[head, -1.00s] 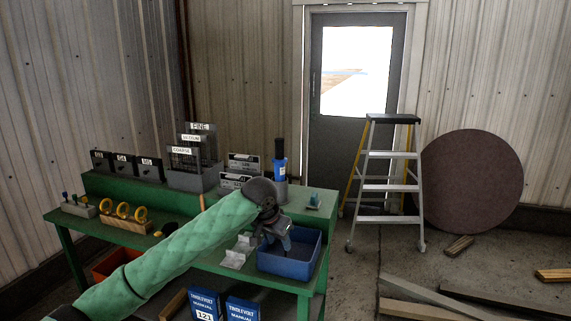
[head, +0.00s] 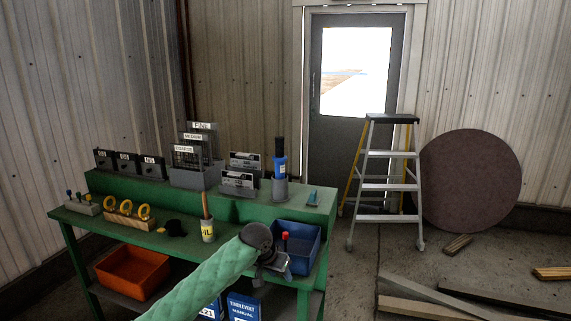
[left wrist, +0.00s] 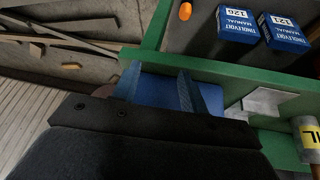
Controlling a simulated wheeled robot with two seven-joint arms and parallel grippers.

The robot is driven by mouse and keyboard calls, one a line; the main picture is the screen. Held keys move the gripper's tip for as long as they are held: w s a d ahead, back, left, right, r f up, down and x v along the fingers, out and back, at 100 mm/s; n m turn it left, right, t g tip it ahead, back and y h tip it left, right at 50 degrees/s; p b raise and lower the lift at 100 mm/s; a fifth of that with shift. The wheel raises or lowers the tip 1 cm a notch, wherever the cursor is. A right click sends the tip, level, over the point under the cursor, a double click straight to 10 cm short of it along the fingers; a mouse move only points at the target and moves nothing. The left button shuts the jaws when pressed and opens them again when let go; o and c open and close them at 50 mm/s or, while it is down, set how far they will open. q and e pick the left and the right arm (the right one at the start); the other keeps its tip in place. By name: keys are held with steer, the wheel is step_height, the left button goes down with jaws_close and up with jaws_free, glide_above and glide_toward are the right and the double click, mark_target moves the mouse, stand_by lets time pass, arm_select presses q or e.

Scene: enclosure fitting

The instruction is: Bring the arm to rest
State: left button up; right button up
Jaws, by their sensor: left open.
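My left arm comes in from the bottom in the head view, in a green quilted sleeve. Its gripper (head: 278,266) is in front of the green workbench (head: 262,211), by the near edge of a blue bin (head: 312,262). In the left wrist view the two fingers (left wrist: 158,90) stand apart with nothing seen between them, and the blue bin (left wrist: 208,97) shows behind them. A small red-topped thing (head: 285,236) shows just above the gripper; I cannot tell what it stands in. My right gripper is not in view.
On the bench stand a labelled pot (head: 208,231), yellow rings on a wooden block (head: 128,212) and labelled racks (head: 192,160). An orange bin (head: 133,270) and blue manuals (head: 243,306) are below. A stepladder (head: 386,180) and planks (head: 470,300) are at right.

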arm_select(q)
steer(key=s+a+f+n, duration=0.15)
steer(key=s+f, duration=0.35)
steer(key=f, duration=0.8)
steer(key=s+a+f+n, duration=0.1)
steer(key=s+a+f, duration=0.3)
steer(key=f, duration=0.9)
steer(key=s+a+f+n, duration=0.1)
steer(key=s+f, duration=0.5)
steer(key=f, duration=0.7)
steer(key=s+a+f+y, duration=0.1)
steer(key=s+a+f, duration=0.2)
steer(key=s+f, duration=0.5)
steer(key=s+a+f+g+y, duration=0.1)
steer(key=s+a+f, duration=0.3)
steer(key=s+f, duration=0.5)
steer(key=s+a+f+g+y, duration=0.1)
steer(key=s+a+f, duration=0.3)
steer(key=s, duration=1.8)
step_height(320, 180, down, 5)
steer(key=shift+f, duration=0.1)
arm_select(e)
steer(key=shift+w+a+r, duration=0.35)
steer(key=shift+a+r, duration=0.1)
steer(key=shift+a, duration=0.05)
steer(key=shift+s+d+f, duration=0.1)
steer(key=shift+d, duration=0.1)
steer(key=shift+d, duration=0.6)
